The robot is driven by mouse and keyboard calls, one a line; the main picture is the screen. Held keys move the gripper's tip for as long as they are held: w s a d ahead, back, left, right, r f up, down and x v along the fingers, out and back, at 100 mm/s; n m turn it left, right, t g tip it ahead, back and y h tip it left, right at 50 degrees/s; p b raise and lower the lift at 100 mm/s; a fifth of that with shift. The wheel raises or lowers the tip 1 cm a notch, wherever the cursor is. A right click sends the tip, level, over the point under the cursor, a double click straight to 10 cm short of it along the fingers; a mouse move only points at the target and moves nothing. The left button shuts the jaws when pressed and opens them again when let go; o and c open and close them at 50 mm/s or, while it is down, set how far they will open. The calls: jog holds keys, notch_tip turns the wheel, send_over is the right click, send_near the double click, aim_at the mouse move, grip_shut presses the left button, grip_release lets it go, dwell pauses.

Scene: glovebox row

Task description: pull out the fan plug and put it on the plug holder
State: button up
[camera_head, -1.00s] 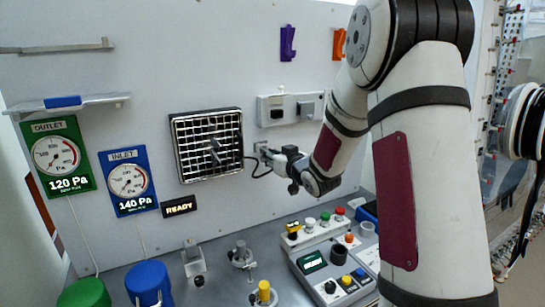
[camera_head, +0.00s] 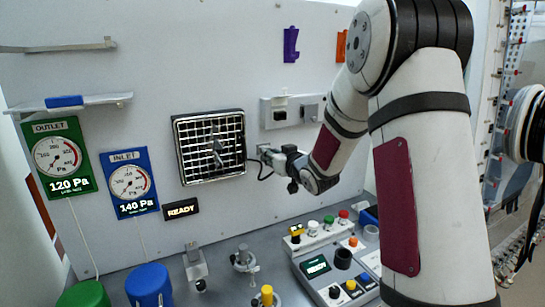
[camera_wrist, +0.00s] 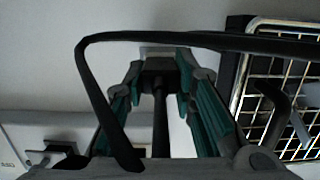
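The fan (camera_head: 208,145) is a dark square frame with a metal grille on the upright panel; part of it shows in the wrist view (camera_wrist: 290,85). My gripper (camera_head: 267,154) is at the wall just right of the fan, by a small grey socket plate (camera_head: 264,147). In the wrist view my teal-padded fingers (camera_wrist: 160,76) close in on both sides of the black fan plug (camera_wrist: 158,70), which sits against the socket plate (camera_wrist: 160,50). A black cable (camera_wrist: 160,125) runs back from the plug between the fingers. I cannot tell which fixture is the plug holder.
Above the socket is a grey wall fixture (camera_head: 290,111), with purple (camera_head: 291,45) and orange (camera_head: 340,44) hooks higher up. Below stands a button console (camera_head: 335,270). Another black cable loop (camera_wrist: 90,65) arches over the fingers in the wrist view.

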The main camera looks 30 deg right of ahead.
jog(key=o, duration=0.5)
jog(key=shift+c, duration=0.2)
jog(key=s+r, duration=0.1)
jog(key=s, duration=1.1)
jog(key=shift+r, duration=0.4)
jog(key=shift+w, duration=0.1)
jog(key=s+a+r+g, duration=0.1)
jog(key=s+a+g, duration=0.4)
jog(key=s, duration=1)
jog(key=s+a+r+g, duration=0.1)
jog(key=s+a+g, duration=0.4)
jog(key=s+a, duration=0.6)
jog(key=s, duration=0.3)
jog(key=shift+s+a+r+g, duration=0.2)
jog(key=shift+s+a+g, duration=0.1)
jog(key=shift+s+a, duration=0.1)
